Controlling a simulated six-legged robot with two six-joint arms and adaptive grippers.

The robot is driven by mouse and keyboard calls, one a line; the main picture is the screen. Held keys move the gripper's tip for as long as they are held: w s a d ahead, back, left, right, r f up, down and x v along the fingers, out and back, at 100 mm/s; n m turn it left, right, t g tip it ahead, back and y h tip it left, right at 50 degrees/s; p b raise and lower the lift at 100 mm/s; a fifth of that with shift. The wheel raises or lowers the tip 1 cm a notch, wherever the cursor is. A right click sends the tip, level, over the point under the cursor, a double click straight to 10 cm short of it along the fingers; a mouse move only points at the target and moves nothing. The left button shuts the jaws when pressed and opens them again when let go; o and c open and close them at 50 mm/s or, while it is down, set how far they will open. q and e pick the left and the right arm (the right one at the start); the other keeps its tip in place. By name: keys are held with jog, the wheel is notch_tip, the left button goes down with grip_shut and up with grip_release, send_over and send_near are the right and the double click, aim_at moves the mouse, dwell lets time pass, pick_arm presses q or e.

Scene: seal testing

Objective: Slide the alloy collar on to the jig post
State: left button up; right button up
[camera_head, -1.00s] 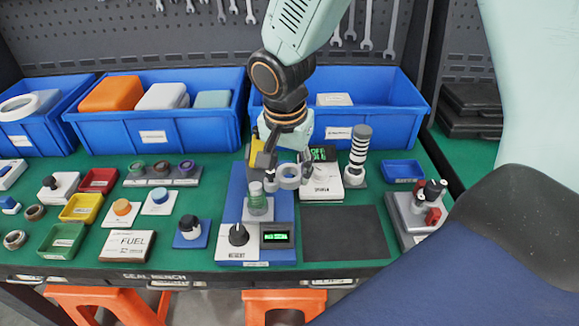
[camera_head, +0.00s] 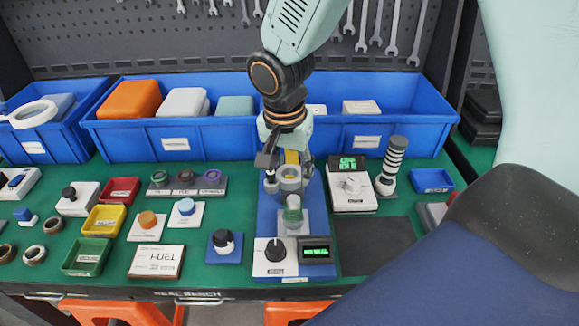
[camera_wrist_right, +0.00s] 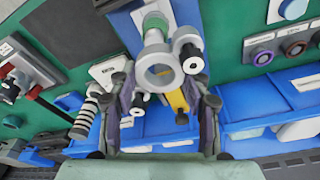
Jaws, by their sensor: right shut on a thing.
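The alloy collar, a grey ring (camera_head: 290,174), is between the fingers of my right gripper (camera_head: 288,168), which is shut on it. The ring also shows in the right wrist view (camera_wrist_right: 158,70), between the dark fingers. It is over the back part of the blue jig base (camera_head: 265,210). A green-topped post (camera_head: 293,212) stands on the jig just in front of the collar; it also shows in the wrist view (camera_wrist_right: 155,22). The collar appears apart from this post. Whether anything sits inside the ring I cannot tell. My left gripper is not in view.
A white device (camera_head: 352,200) and a striped column (camera_head: 392,165) stand right of the jig. Blue bins (camera_head: 175,143) line the back. A dark mat (camera_head: 375,243) is clear.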

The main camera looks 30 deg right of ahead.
jog(key=shift+s+f, duration=0.2)
jog(key=shift+s+d+f+b, duration=0.1)
jog(key=shift+s+f+b, duration=0.1)
jog(key=shift+b, duration=0.25)
jog(key=f+b, duration=0.1)
jog(key=f, duration=0.1)
jog(key=f+b, duration=0.1)
jog(key=shift+w+d+f+b, duration=0.1)
jog(key=shift+d+f+b, duration=0.05)
jog(key=shift+d+b, duration=0.15)
jog(key=shift+a+f, duration=0.15)
jog(key=shift+a, duration=0.1)
jog(key=shift+s+d, duration=0.2)
jog(key=shift+d, duration=0.1)
jog(key=shift+w+a, duration=0.2)
jog(key=shift+w, duration=0.05)
jog(key=shift+s, duration=0.1)
jog(key=shift+s, duration=0.1)
jog(key=shift+w+a, duration=0.1)
jog(key=shift+w, duration=0.1)
